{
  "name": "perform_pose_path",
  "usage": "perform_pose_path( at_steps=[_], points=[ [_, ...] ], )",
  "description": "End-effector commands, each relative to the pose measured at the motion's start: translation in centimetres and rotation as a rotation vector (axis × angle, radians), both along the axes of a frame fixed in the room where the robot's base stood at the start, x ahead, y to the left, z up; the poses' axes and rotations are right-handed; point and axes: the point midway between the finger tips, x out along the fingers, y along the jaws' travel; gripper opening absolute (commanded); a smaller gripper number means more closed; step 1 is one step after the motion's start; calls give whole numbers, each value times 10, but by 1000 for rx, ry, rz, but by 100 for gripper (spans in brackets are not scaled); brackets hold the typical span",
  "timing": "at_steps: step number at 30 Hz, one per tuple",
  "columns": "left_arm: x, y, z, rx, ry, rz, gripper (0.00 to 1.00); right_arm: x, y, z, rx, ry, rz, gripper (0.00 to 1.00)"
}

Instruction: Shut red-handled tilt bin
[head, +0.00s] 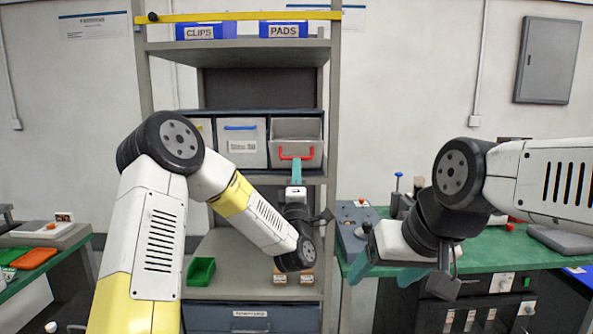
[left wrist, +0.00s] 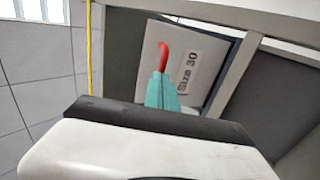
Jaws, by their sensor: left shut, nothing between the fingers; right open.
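The red-handled tilt bin (head: 312,150) is at the right end of the bin row on the rack. Its front leans outward and its grey inside shows, so it stands open. Its red handle (head: 284,156) also shows in the left wrist view (left wrist: 164,53), beside a "Size 30" label. My left gripper (head: 296,168) is shut and empty, with its teal fingertips (left wrist: 160,80) right at the handle and partly covering it. I cannot tell whether they touch. My right gripper (head: 388,272) is open, low over the green bench at right, away from the bin.
A blue-handled bin (head: 241,152) beside it looks closed. Blue CLIPS (head: 199,31) and PADS (head: 284,30) boxes stand on the top shelf. A green bin (head: 201,271) sits on the lower shelf. The rack's right post (head: 332,100) is close to the red-handled bin.

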Motion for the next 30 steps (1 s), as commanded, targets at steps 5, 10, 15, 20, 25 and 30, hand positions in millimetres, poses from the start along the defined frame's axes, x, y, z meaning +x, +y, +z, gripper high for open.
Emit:
perform_pose_path(
  at_steps=[5, 10, 15, 20, 25, 30],
  points=[
    [0, 0, 1, 0, 9, 0, 0, 0, 0, 0, 0, 0, 0, 72],
    [1, 1, 7, 1, 58, 1, 0, 0, 0, 0, 0, 0, 0, 72],
    [3, 1, 17, 1, 164, 2, 0, 0, 0, 0, 0, 0, 0, 72],
    [9, 0, 25, 0, 254, 0, 0, 0, 0, 0, 0, 0, 0, 72],
    [15, 1, 37, 0, 253, 1, 0, 0, 0, 0, 0, 0, 0, 72],
    [22, 1, 52, -1, 322, 1, 0, 0, 0, 0, 0, 0, 0, 72]
  ],
)
